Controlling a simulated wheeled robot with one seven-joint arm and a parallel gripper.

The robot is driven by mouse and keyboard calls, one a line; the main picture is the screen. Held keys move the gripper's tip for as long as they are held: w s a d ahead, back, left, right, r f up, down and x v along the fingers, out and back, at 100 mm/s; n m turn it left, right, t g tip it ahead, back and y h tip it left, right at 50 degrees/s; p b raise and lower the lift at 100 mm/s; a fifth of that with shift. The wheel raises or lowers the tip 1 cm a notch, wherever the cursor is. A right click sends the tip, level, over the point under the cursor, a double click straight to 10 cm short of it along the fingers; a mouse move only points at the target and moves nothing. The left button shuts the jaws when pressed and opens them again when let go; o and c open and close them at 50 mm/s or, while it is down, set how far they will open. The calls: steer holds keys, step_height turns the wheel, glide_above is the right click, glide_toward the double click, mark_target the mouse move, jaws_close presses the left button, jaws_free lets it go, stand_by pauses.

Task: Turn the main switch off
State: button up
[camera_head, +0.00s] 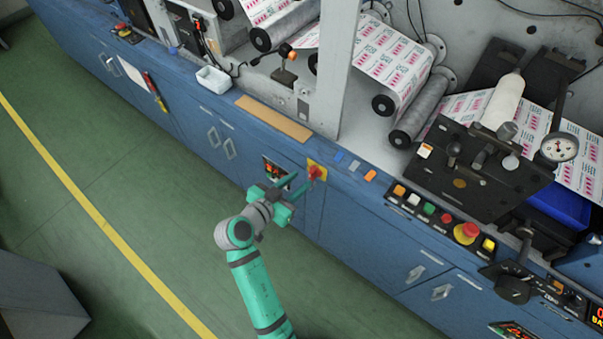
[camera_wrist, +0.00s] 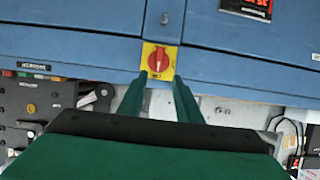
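The main switch is a red rotary knob (camera_head: 316,173) on a yellow plate, on the blue cabinet front. In the wrist view the red knob (camera_wrist: 158,60) shows upright on its yellow plate, near the top centre. My gripper (camera_head: 297,182) is at the cabinet front, with its fingers pointing at the switch. In the wrist view the two green fingers of my gripper (camera_wrist: 158,80) are spread apart, with tips at either side of the knob's lower part. I cannot tell whether they touch it. Nothing else is between the fingers.
A dark label panel (camera_head: 275,172) is left of the switch. A row of push buttons (camera_head: 430,208) with a red emergency stop (camera_head: 471,230) lies to the right. Cabinet handles (camera_head: 415,273) stick out. Green floor (camera_head: 150,200) is open to the left.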

mark_target(310, 174)
steer(key=x, duration=0.4)
steer(key=shift+d, duration=0.45)
steer(key=shift+w+d+f, duration=0.15)
steer(key=shift+w+f, duration=0.2)
steer(key=shift+w, duration=0.2)
